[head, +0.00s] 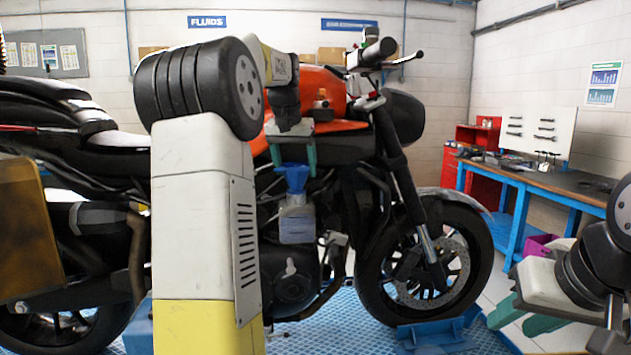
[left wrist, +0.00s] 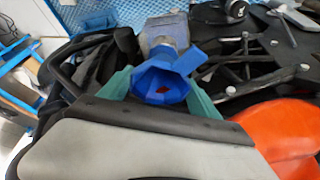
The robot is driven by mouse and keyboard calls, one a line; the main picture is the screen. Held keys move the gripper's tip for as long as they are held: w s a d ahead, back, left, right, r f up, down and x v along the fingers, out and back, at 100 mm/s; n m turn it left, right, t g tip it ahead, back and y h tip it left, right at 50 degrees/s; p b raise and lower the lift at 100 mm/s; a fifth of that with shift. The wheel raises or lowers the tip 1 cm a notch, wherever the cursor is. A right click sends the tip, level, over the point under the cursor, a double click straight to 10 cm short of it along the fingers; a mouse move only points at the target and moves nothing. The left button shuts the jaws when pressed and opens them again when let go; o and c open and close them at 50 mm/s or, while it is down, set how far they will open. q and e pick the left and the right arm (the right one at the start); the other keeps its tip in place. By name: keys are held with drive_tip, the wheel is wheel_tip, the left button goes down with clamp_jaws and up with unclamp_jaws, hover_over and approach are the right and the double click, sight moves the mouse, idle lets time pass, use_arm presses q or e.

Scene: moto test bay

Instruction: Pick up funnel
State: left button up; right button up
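The blue funnel (head: 293,178) stands over a translucent bottle (head: 297,222) in front of the motorcycle's engine. The left wrist view shows the funnel's wide mouth (left wrist: 163,82) facing the camera, with the bottle (left wrist: 165,28) behind it. My left gripper (head: 293,166) points down from above. Its two green fingers stand apart, one on each side of the funnel's rim, with no clear gap visible. Whether they press on it cannot be told. What holds the bottle up is hard to see. My right gripper (head: 518,318) is at the lower right, fingers apart and empty, far from the funnel.
The motorcycle with its orange tank (head: 322,88) and front wheel (head: 425,262) stands close behind my left arm. A blue workbench (head: 520,185) with tools is at the right. A purple bin (head: 540,246) is below it. Blue grid flooring (head: 340,338) lies under the motorcycle.

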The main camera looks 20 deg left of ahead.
sight(297, 191)
use_arm(q)
drive_tip(key=c, duration=0.6)
drive_tip(key=shift+o, duration=0.2)
drive_tip(key=shift+r, duration=0.1)
drive_tip(key=shift+r, duration=0.95)
drive_tip(key=s+d+r, duration=0.8)
drive_tip(key=s+d, duration=0.3)
drive_tip(key=shift+s, duration=0.25)
